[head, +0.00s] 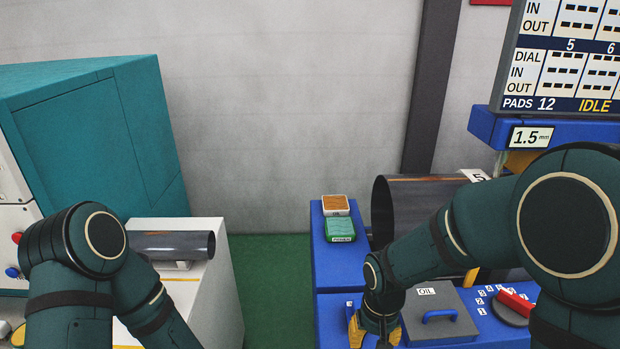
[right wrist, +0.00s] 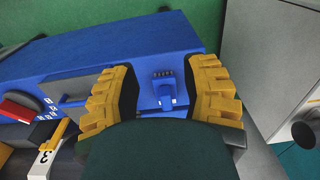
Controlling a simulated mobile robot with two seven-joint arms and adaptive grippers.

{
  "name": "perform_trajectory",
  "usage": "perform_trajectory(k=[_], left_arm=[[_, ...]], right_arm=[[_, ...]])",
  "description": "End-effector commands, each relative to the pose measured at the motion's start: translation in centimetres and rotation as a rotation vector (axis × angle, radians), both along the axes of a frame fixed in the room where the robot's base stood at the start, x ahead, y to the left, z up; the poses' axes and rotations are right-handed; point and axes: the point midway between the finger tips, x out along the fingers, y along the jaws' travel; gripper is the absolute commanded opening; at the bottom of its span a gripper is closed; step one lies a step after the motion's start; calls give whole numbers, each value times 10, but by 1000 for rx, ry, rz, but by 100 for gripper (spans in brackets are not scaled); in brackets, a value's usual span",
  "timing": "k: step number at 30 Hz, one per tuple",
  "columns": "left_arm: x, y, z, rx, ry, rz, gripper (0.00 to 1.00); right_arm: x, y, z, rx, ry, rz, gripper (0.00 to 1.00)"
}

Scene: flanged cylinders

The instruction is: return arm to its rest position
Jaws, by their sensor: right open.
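My right arm reaches in from the right in the head view, bent at the elbow, with its forearm over the blue bench (head: 330,276). My right gripper (head: 372,330) points down at the bench's front, left of the grey OIL box (head: 437,318). In the right wrist view its yellow fingers (right wrist: 162,78) are spread, with nothing held between them. A small blue fitting (right wrist: 167,92) shows below in the gap, apart from the fingers. My left arm is folded at the lower left of the head view; its gripper is out of frame.
A large dark cylinder (head: 392,215) lies on the bench behind my right forearm. A grey tube (head: 172,244) lies on the white cabinet (head: 207,290) at left. A green pad box (head: 340,230) and a red handle (head: 517,303) are on the bench. Green floor (head: 265,290) lies between.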

Motion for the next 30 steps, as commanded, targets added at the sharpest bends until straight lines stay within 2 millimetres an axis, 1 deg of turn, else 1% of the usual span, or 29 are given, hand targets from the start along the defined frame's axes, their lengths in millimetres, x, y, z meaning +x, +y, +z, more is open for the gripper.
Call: perform_trajectory(k=[1, 8, 11, 15, 18, 21, 23, 24, 26, 27, 30], left_arm=[[0, 0, -3, 0, 0, 0, 49], [-1, -1, -12, 0, 3, -3, 49], [-2, -1, -16, 0, 6, -5, 49], [-3, -1, -25, 0, 9, -7, 49], [-4, -2, -29, 0, 11, -9, 49], [-5, -2, -32, 0, 12, -10, 49], [-5, -2, -33, 0, 13, -11, 49], [-5, -2, -34, 0, 14, -11, 63], [-5, -2, -34, 0, 14, -11, 84], [-5, -2, -34, 0, 14, -11, 96], [-5, -2, -34, 0, 14, -11, 96]], right_arm=[[-4, -2, -18, 11, 9, -6, 45], [-16, 2, -82, 90, -8, -18, 45], [-27, 4, -115, 136, -18, -35, 45], [-50, 11, -164, 218, -44, -82, 45], [-65, 16, -189, 271, -71, -126, 45], [-75, 20, -203, 306, -98, -164, 45], [-79, 22, -208, 320, -109, -178, 45], [-80, 23, -210, 326, -117, -186, 45], [-81, 23, -211, 332, -124, -194, 45], [-82, 24, -212, 334, -126, -197, 45], [-82, 24, -212, 335, -129, -198, 45]])
